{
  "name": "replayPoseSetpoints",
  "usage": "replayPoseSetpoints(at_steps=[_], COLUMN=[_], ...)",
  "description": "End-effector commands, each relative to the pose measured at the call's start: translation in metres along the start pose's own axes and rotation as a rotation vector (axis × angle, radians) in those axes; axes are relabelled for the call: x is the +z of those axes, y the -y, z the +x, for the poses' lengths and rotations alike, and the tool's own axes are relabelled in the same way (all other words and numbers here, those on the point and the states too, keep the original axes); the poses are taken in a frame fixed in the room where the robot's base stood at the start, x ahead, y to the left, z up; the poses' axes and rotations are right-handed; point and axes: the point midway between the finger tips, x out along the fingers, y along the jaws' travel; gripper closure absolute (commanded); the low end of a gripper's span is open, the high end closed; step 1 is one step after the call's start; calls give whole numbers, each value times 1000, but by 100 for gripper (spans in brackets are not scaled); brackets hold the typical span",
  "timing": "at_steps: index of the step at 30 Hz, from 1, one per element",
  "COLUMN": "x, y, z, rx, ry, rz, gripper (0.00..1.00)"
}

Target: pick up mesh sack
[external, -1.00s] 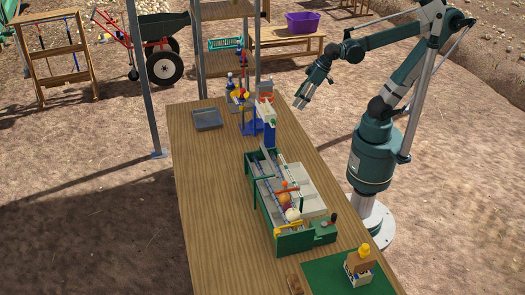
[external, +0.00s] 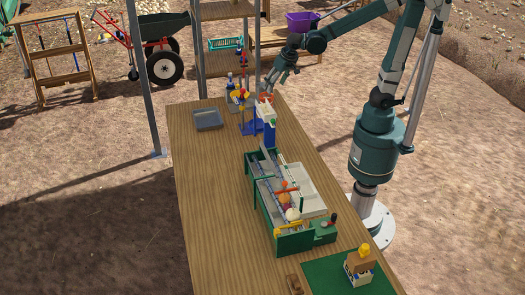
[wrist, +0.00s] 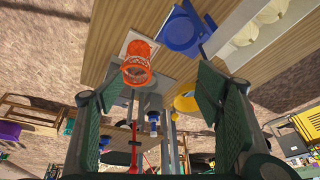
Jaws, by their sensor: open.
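The mesh sack (wrist: 137,66) is an orange net with an open round mouth. In the wrist view it sits upper left of centre, by a pale square plate (wrist: 138,44). In the external view only a small orange patch of the sack (external: 265,98) shows at the far end of the table, just below my fingertips. My gripper (external: 270,88) is open and empty, above the table's far end. In the wrist view my gripper (wrist: 157,85) has its fingers spread wide, with the sack farther off between them, nearer the left finger. No contact shows.
A blue stand (wrist: 186,30) and a yellow round part (wrist: 185,102) are near the sack. The green-framed conveyor (external: 290,243) fills the table's middle. A grey tray (external: 207,119) lies at the far left. The table's left side (external: 205,200) is clear.

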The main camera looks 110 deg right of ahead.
Motion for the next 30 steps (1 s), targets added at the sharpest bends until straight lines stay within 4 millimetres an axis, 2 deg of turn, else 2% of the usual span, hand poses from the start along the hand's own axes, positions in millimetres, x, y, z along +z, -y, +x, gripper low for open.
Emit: replayPoseSetpoints(at_steps=[3, 12, 21, 30], x=[-22, -66, -99, -72], y=[-7, -31, -57, -59], z=[9, 39, 67, 129], rx=[40, 143, 230, 230], ry=[2, -2, -14, -14], rz=[80, 284, 458, 459], gripper=[35, 35, 35, 35])
